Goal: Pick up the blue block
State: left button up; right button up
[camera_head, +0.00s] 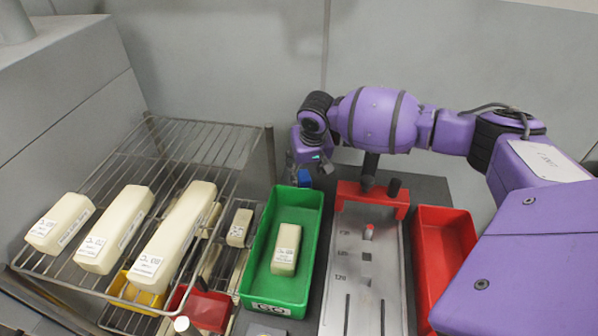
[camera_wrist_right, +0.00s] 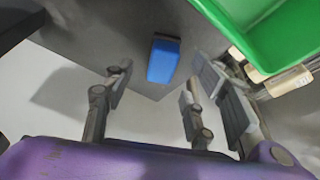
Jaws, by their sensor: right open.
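The blue block (camera_head: 304,178) sits just behind the green bin, below my right gripper (camera_head: 309,164), which partly hides it in the head view. In the right wrist view the blue block (camera_wrist_right: 163,60) rests on a dark grey surface. My right gripper (camera_wrist_right: 158,85) is open there, its fingers spread to either side, with the block a little beyond the fingertips and nothing held. My left gripper is not in view.
The green bin (camera_head: 316,208) holds a pale block (camera_head: 287,248). A wire rack (camera_head: 165,135) with several pale blocks stands left. A red bin (camera_head: 447,225) and a metal fixture with a red clamp (camera_head: 350,192) are to the right. A grey wall rises behind.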

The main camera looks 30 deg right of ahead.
aim_at(305, 176)
jog(key=x, duration=0.4)
jog(key=shift+s+a+f, duration=0.1)
jog(key=shift+f, duration=0.1)
jog(key=shift+c, duration=0.4)
jog(key=c, duration=1.2)
grip_shut()
jog(key=shift+r, duration=0.15)
